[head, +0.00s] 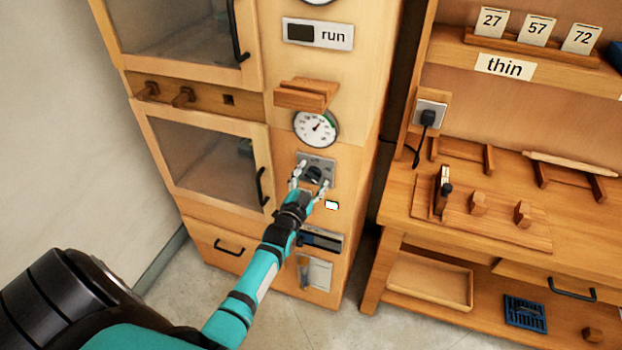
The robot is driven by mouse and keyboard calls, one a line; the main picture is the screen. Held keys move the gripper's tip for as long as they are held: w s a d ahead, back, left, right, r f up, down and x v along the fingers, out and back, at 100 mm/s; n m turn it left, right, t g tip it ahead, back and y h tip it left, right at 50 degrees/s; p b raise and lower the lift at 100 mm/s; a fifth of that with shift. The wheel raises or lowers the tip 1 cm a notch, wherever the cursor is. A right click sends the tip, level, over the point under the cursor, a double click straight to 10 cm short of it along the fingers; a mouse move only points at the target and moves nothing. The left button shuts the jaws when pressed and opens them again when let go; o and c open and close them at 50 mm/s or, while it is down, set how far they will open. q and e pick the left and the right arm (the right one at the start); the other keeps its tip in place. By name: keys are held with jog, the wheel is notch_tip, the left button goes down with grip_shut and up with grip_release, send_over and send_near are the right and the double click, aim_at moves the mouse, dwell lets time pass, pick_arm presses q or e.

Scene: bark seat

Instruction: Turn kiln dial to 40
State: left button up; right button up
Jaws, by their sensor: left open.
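The kiln (213,223) is a tall wooden cabinet with two glass-fronted doors on its left part and a control column on its right part. The dial (315,173) is a dark knob on a grey metal plate in the control column, below a round white gauge (316,128). The gauge has a needle, but its numbers are too small to read. My left gripper (311,185) is open in front of the dial, with one fingertip on each side of the knob. I cannot tell whether the fingers touch it. My right gripper is out of view.
A small wooden ledge (306,94) juts out above the gauge. A "run" sign (318,34) is higher up. A wooden workbench (398,208) with racks and blocks stands to the right, across a narrow gap. Bare floor lies in front.

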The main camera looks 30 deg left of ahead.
pick_arm(q)
jog(key=c, duration=1.2)
jog(key=shift+n, duration=0.3)
jog(key=n, duration=1.1)
jog(key=o, duration=1.2)
